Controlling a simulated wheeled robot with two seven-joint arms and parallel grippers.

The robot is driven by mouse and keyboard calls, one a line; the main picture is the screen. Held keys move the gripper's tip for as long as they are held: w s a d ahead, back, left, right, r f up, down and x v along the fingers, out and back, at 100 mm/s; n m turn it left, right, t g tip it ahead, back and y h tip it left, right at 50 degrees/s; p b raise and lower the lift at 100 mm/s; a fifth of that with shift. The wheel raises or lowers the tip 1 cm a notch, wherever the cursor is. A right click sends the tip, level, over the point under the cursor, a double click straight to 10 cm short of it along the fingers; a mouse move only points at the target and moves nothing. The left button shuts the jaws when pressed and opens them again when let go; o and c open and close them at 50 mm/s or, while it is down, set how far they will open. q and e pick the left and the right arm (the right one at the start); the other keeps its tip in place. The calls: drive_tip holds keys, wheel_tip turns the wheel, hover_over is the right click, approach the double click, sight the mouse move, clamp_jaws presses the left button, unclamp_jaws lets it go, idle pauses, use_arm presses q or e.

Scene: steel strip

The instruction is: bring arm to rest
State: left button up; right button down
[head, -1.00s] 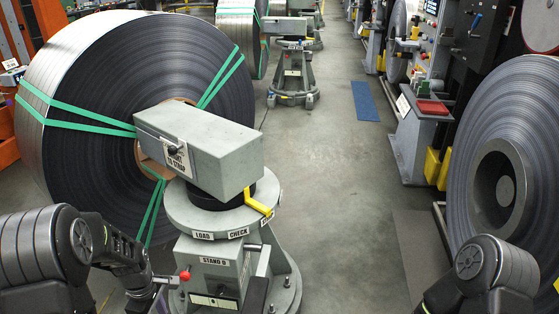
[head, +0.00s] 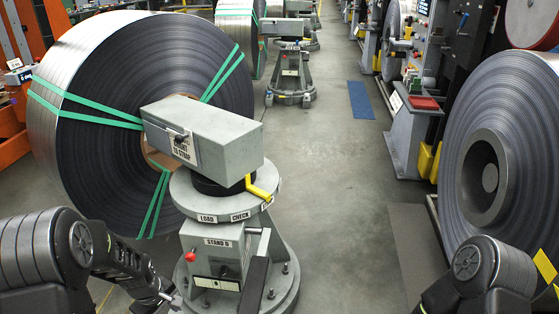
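My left arm comes in from the left edge, and its dark forearm slopes down to the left gripper (head: 168,297) beside the foot of the grey stand (head: 215,262). The gripper is small and partly cut off by the bottom edge, so its fingers cannot be made out. Nothing can be seen held in it. My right arm shows only its dark elbow and upper links at the lower right corner. The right gripper is outside the picture. The stand's red knob (head: 190,256) is just above and right of the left gripper, apart from it.
A large steel strip coil (head: 100,150) with green straps sits at the stand's block-shaped arm (head: 215,140). Another coil (head: 520,140) stands at the right, near machine cabinets (head: 412,135). The grey floor (head: 335,180) between is open, with a blue mat (head: 362,100) farther back.

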use_arm(q)
drive_tip(key=s+d+f+m+h+p, duration=0.1)
drive_tip(key=s+d+f+m, duration=0.25)
drive_tip(key=d, duration=0.35)
drive_tip(key=s+d+f+m+h+p, duration=0.1)
drive_tip(key=s+d+f+m, duration=0.2)
drive_tip(key=d+m, duration=0.3)
drive_tip(key=s+d+f+g+h+p, duration=0.1)
drive_tip(key=s+d+h, duration=0.1)
drive_tip(key=s+d, duration=1.1)
drive_tip(key=shift+s+f+m+p, duration=0.2)
drive_tip(key=shift+s+m+p, duration=0.1)
drive_tip(key=shift+s+m, duration=0.15)
idle(1.2)
